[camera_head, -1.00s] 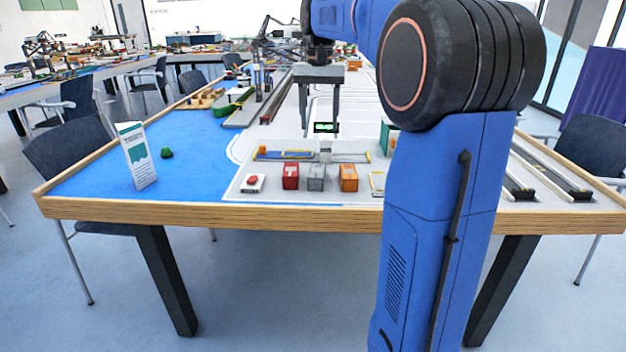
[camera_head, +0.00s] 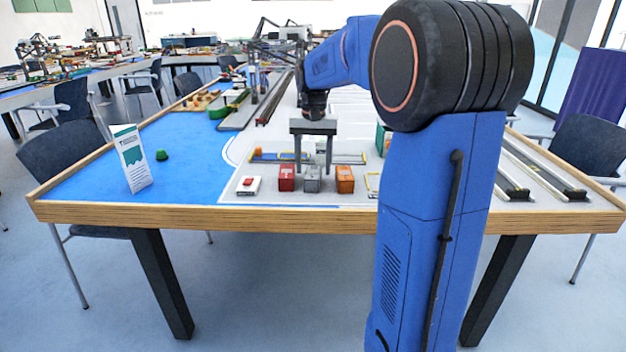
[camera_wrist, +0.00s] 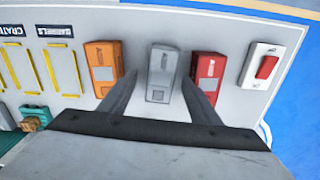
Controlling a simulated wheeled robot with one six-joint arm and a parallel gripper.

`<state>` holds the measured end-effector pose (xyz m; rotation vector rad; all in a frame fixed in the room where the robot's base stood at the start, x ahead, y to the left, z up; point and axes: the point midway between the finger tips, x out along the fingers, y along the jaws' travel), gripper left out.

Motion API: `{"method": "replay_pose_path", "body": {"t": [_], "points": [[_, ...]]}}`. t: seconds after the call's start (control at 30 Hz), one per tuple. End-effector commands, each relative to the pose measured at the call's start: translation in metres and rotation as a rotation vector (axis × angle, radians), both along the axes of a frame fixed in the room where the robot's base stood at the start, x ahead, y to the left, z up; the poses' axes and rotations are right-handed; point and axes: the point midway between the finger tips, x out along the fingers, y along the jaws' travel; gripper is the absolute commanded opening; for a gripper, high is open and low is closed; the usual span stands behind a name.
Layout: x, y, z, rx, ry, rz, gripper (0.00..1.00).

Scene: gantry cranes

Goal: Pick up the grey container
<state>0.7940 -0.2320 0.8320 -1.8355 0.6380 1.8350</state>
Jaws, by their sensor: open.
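The grey container (camera_head: 312,180) stands on the table near its front edge, between a red container (camera_head: 287,179) and an orange container (camera_head: 345,180). My gripper (camera_head: 313,170) is open above and around the line of the grey container in the head view. In the wrist view the grey container (camera_wrist: 162,74) lies between and ahead of my two fingertips (camera_wrist: 162,80), with the left finger close to the orange container (camera_wrist: 103,66) and the right finger overlapping the red container (camera_wrist: 207,76). I cannot tell the exact height of the fingertips above it. Nothing is held.
A white block with a red button (camera_head: 248,186) sits left of the red container. Yellow-marked slots (camera_wrist: 45,70) lie beyond the orange container. The wooden table edge (camera_head: 200,215) is close in front. A leaflet stand (camera_head: 132,158) is on the blue area.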

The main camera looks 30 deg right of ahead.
Motion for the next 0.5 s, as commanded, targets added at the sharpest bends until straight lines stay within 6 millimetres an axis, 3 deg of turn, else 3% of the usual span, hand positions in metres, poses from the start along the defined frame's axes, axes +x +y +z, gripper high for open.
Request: {"method": "replay_pose_path", "body": {"t": [0.2, 0.5], "points": [[0.0, 0.002, -0.028, 0.001, 0.001, 0.0, 0.57], [0.0, 0.002, -0.033, 0.0, 0.0, 0.0, 0.57]]}}
